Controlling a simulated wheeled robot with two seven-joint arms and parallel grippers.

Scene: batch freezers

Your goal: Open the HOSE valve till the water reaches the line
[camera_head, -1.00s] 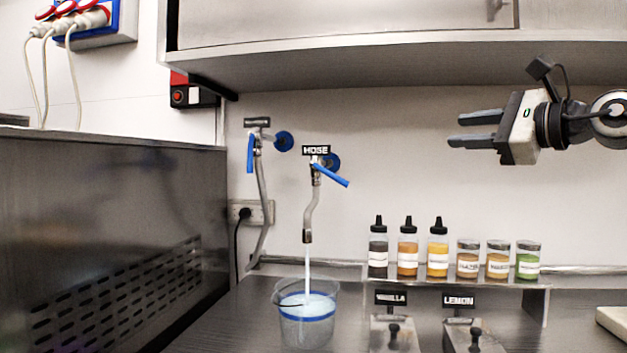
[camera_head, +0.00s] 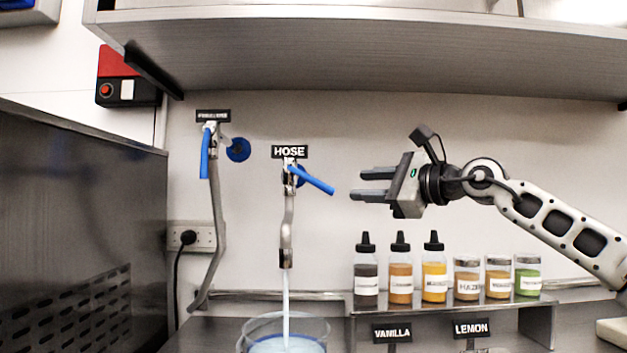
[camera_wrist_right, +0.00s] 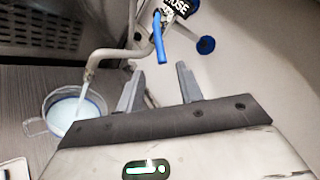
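The HOSE valve is on the back wall with its blue lever (camera_head: 311,180) slanting down to the right under the HOSE label (camera_head: 290,152). Water (camera_head: 286,309) runs from its spout (camera_head: 286,245) into a clear bucket (camera_head: 284,324), which the bottom edge cuts off; the line on it cannot be made out in the head view. The bucket also shows in the right wrist view (camera_wrist_right: 97,103), with water inside. My right gripper (camera_head: 369,184) is open and empty, just right of the blue lever and apart from it. My left gripper is not in view.
A second valve with a blue lever (camera_head: 205,153) hangs straight down at the left. Bottles and jars (camera_head: 400,275) stand on a small raised shelf (camera_head: 450,308) below my right arm. The wall between is clear.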

